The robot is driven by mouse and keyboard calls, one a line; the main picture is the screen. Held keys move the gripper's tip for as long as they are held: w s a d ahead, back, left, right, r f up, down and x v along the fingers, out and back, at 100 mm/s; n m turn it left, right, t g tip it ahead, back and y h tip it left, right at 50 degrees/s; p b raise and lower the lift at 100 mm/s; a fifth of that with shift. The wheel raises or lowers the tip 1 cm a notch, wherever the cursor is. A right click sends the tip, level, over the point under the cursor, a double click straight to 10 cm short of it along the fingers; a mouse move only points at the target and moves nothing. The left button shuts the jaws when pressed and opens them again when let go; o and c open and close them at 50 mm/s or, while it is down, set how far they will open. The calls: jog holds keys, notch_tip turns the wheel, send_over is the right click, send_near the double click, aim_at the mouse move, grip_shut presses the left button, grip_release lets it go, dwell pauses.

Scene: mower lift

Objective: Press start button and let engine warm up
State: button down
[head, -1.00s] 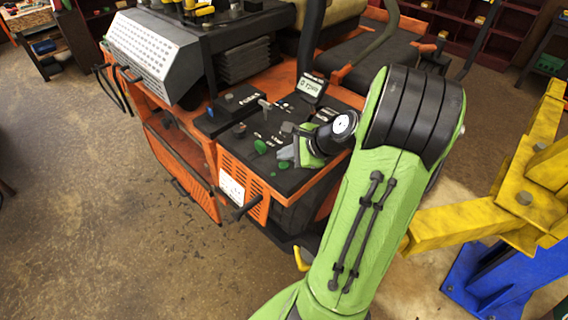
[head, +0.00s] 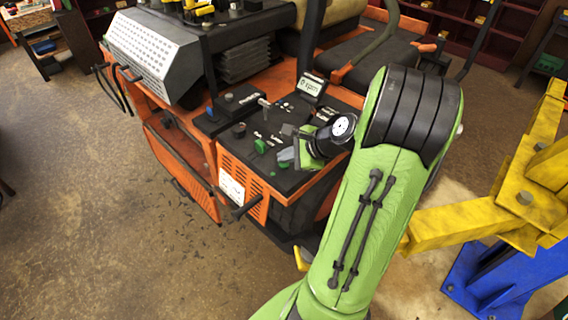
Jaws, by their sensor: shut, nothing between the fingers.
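The orange and black mower (head: 262,185) stands in the middle of the head view, its black control panel (head: 277,180) facing up. A green button (head: 260,146) sits on the panel near its left front part. No label can be read clearly beside it. A small display (head: 311,85) stands at the back of the panel; its lettering seems to include "rpm". My gripper (head: 286,158) is over the panel, just right of the green button, with its fingertips shut and empty. A small gap shows between the fingertips and the button. Whether the fingertips touch the panel, I cannot tell.
Levers and knobs (head: 239,130) stand left of the green button. A yellow and blue lift (head: 500,215) stands at the right, close to my arm. The mower's seat (head: 375,68) is behind the panel. The floor at the front left is open.

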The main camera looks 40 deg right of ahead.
aim_at(287, 165)
jog(key=shift+f, duration=0.45)
dwell(0.6)
jog(key=shift+r+p, duration=0.75)
jog(key=shift+r, duration=0.15)
notch_tip(287, 165, up, 5)
jog(key=p, duration=0.5)
jog(key=shift+r, duration=0.15)
jog(key=shift+f, duration=0.2)
